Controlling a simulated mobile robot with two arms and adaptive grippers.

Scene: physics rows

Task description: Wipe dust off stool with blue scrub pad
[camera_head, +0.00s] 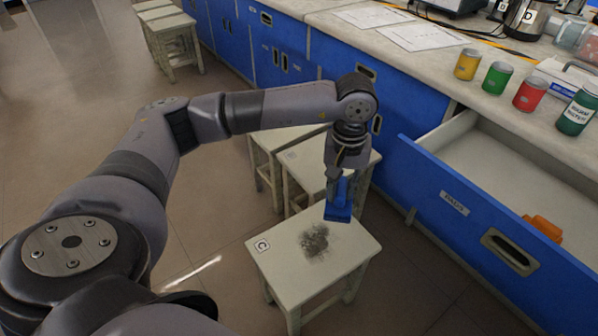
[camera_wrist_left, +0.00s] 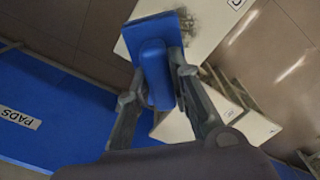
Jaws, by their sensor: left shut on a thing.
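The stool marked C (camera_head: 345,250) has a pale square top with a dark dust patch (camera_head: 317,241) near its middle. My left gripper (camera_head: 339,185) points down at the stool's far edge and is shut on the blue scrub pad (camera_head: 338,213). The pad's flat base is at or just above the far edge of the top; I cannot tell if it touches. In the left wrist view the pad (camera_wrist_left: 154,62) sits between both fingers, with the dust patch (camera_wrist_left: 207,77) beside it. My right gripper is not in view.
An open drawer (camera_head: 455,205) labelled PADS, with an orange item (camera_head: 543,228) inside, juts out right of the stool. Other stools (camera_head: 300,160) stand just behind. The counter (camera_head: 430,60) holds several cans. Floor is free at the front left.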

